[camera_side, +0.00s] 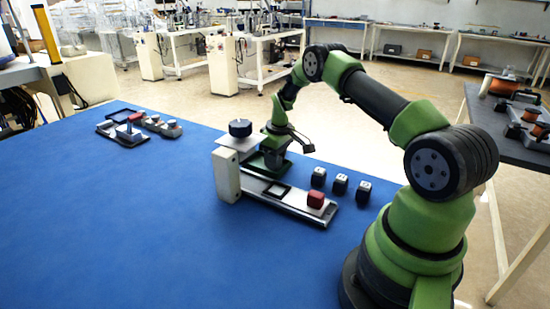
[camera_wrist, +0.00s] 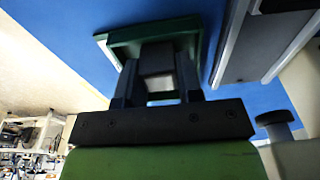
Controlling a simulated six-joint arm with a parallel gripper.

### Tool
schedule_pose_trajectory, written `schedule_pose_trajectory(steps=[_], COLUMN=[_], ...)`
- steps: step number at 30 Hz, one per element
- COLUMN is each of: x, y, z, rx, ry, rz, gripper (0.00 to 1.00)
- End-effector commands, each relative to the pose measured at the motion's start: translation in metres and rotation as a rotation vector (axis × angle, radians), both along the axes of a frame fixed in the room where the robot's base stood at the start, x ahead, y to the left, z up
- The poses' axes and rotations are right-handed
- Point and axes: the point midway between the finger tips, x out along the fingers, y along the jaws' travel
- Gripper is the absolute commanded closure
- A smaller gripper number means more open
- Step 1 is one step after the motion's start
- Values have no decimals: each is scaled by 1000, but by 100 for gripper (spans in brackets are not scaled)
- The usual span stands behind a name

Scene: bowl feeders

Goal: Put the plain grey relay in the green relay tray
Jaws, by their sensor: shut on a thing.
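The plain grey relay (camera_wrist: 157,58) is between the two fingers of my gripper (camera_wrist: 157,75) in the wrist view, and my gripper is shut on it. The green relay tray (camera_wrist: 196,50) lies around and beyond the fingertips there, with the relay over or inside it; I cannot tell whether the relay touches the tray floor. In the side view my gripper (camera_side: 275,158) points down at the green tray (camera_side: 256,162), behind the rail fixture. The relay is hidden there by the gripper.
The rail fixture (camera_side: 300,208) with a white end block (camera_side: 227,175) and a red block (camera_side: 316,199) stands in front of the tray. A black knob (camera_side: 240,128) is close left. Several dark marked blocks (camera_side: 340,184) stand right. Other parts (camera_side: 125,133) lie far left; the blue table between is clear.

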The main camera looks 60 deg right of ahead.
Motion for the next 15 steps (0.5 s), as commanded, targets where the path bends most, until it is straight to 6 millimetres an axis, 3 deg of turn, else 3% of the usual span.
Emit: schedule_pose_trajectory(steps=[8, 9, 10, 15], x=[0, 0, 0, 0], y=[0, 0, 0, 0], z=[-2, -2, -2, -2], rx=[0, 0, -1, -1], ry=[0, 0, -1, -1], rz=[0, 0, 0, 0], gripper=[90, 64, 57, 56])
